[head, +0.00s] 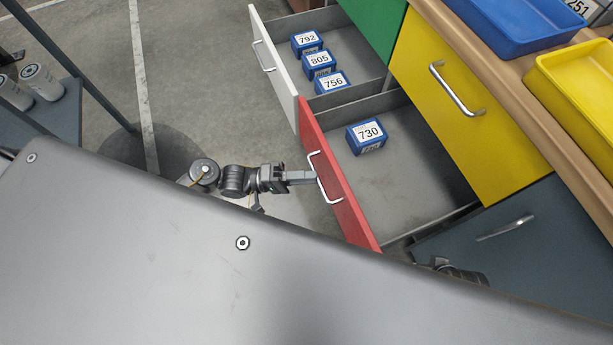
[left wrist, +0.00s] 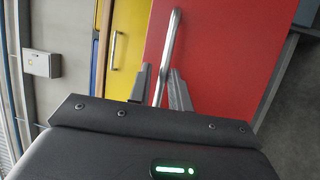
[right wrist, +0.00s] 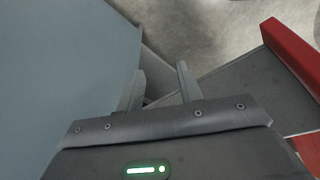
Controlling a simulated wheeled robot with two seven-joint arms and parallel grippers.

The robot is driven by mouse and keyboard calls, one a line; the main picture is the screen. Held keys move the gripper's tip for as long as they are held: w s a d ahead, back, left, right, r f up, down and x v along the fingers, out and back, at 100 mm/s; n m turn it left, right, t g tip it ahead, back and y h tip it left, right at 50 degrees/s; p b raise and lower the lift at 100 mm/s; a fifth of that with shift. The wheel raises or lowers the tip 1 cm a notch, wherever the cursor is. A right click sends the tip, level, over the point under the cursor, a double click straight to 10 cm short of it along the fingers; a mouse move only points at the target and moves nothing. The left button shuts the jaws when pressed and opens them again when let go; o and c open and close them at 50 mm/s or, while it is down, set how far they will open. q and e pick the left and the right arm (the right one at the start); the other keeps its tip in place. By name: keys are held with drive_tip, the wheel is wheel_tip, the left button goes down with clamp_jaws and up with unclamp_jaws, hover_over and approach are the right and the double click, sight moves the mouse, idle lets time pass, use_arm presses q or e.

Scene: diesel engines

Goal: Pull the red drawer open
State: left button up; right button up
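The red drawer (head: 345,190) stands pulled out from the cabinet in the head view, its grey inside exposed. A blue box marked 730 (head: 369,133) lies in it. My left gripper (head: 312,178) is at the silver bar handle (head: 325,180) on the red front. In the left wrist view the handle (left wrist: 170,50) passes between the fingers of my left gripper (left wrist: 160,85), which are closed in around it, before the red front (left wrist: 225,50). My right gripper (right wrist: 161,80) is open and empty, beside a grey-blue panel; the red drawer's edge (right wrist: 292,55) shows at right.
A white drawer (head: 275,65) with several blue boxes is also out, beside the red one. The yellow front (head: 440,95) and dark blue front (head: 530,235) are shut. Blue (head: 520,22) and yellow (head: 580,85) bins stand on the worktop.

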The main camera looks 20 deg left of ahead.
use_arm(q)
drive_tip(key=shift+o, duration=1.2)
drive_tip(key=shift+s+f, duration=0.1)
